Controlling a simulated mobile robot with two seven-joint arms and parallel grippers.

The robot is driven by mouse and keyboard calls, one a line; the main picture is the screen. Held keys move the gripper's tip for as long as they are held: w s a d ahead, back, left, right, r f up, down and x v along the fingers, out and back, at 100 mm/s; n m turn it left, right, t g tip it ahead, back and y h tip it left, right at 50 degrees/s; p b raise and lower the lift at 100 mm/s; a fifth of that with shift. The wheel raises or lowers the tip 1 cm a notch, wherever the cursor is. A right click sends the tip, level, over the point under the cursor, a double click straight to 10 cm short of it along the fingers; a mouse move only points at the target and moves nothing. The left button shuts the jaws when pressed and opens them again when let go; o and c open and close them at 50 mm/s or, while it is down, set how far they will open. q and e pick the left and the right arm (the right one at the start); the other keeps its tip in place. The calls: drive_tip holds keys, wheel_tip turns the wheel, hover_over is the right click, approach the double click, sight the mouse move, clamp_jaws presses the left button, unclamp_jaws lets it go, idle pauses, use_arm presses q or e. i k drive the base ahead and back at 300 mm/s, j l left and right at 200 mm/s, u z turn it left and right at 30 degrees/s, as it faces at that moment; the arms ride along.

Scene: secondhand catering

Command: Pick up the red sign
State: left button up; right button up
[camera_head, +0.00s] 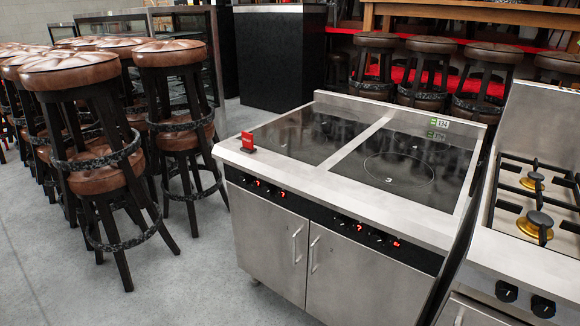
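The red sign (247,141) is a small upright red piece on a dark base. It stands on the steel rim at the left front corner of the induction cooker (330,180), beside the black glass. Nothing touches it from above and no object hides it. Neither of my grippers is in view.
Stacked brown-topped bar stools (110,155) stand close on the left. A gas range (530,225) with burners stands at the right, close beside the cooker. A black cabinet (280,57) and more stools (428,65) are behind. Grey floor (190,280) is clear at the front left.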

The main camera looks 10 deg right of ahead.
sight(248, 141)
drive_tip(key=i+j+z, duration=0.15)
drive_tip(key=z, duration=0.3)
drive_tip(key=i+j+z, duration=0.1)
drive_tip(key=z, duration=0.4)
drive_tip(key=j+z, duration=0.3)
drive_tip(key=z, duration=0.15)
drive_tip(key=i+j+z, duration=0.1)
drive_tip(key=j+z, duration=0.15)
drive_tip(key=j, duration=0.3)
drive_tip(key=j+z, duration=0.25)
drive_tip(key=j, duration=0.25)
drive_tip(key=i+j, duration=0.05)
